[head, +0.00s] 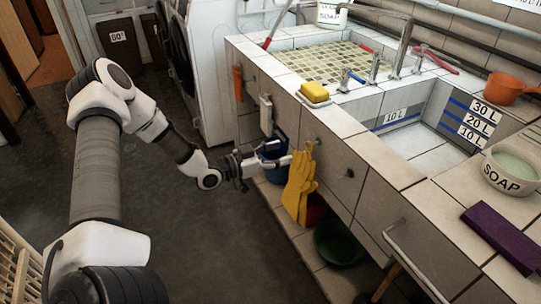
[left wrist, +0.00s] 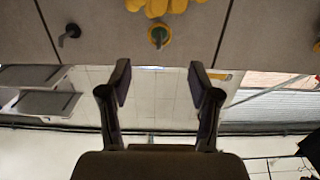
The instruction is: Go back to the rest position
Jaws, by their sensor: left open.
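My left gripper (head: 276,158) is in front of the tiled sink front, close to the yellow rubber gloves (head: 300,185) that hang there. In the left wrist view my left gripper (left wrist: 160,78) has its two fingers spread apart, with nothing between them. The gloves (left wrist: 165,6) show at the top edge of that view, beyond the fingertips, by a yellow-green round piece (left wrist: 158,36) on the tiled front. My left arm reaches in from the left of the head view. My right gripper is not in view.
A blue bucket (head: 273,171) and a green basin (head: 338,243) are below the counter. A yellow sponge (head: 315,93), soap bowl (head: 510,170), purple block (head: 502,236) and orange pot (head: 508,87) are on top. The dark floor (head: 220,255) left of the sink is clear.

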